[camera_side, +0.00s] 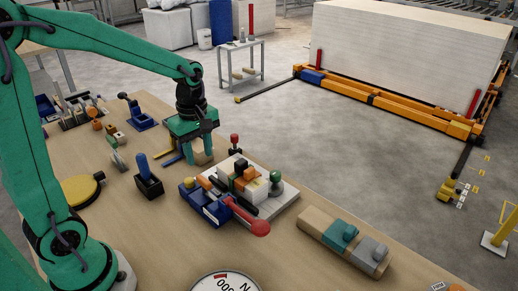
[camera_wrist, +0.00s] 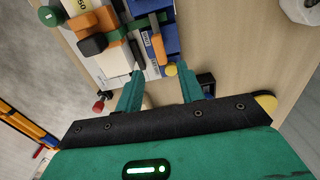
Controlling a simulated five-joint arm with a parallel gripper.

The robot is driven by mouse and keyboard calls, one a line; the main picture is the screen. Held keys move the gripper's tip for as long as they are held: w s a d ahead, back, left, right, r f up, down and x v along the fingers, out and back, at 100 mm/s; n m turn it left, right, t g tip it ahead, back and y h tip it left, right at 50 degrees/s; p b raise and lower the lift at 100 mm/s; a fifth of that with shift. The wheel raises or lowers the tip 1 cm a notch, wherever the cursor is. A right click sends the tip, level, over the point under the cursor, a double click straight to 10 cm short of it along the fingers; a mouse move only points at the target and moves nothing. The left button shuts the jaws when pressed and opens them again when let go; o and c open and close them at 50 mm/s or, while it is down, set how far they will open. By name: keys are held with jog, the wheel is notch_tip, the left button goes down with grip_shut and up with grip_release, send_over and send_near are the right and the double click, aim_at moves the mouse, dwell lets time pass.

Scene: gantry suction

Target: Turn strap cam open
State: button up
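A clamping fixture stands on a white plate (camera_side: 283,203) in the side view. It has a blue body (camera_side: 205,206), a lever with a red rounded handle (camera_side: 253,224), stacked orange, black and white blocks, and a green knob (camera_side: 275,177). I cannot tell for sure which part is the strap cam. The blue body (camera_wrist: 170,32) and an orange bar (camera_wrist: 158,48) show in the wrist view, with a yellow knob (camera_wrist: 171,70). My gripper (camera_side: 201,157) is behind and left of the fixture, pointing down. Its fingers (camera_wrist: 162,90) are spread, with nothing clearly held between them.
A black block with a blue handle (camera_side: 148,175) and a yellow disc (camera_side: 82,190) lie left of the fixture. A red-topped post (camera_side: 234,142) stands close to my gripper. A wooden block with teal and grey parts (camera_side: 344,240) lies at right. Bare table lies between.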

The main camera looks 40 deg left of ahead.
aim_at(203, 179)
jog(key=shift+w+f, duration=0.1)
jog(key=shift+f, duration=0.1)
jog(key=shift+f, duration=3.9)
jog(key=shift+c, duration=0.2)
grip_shut()
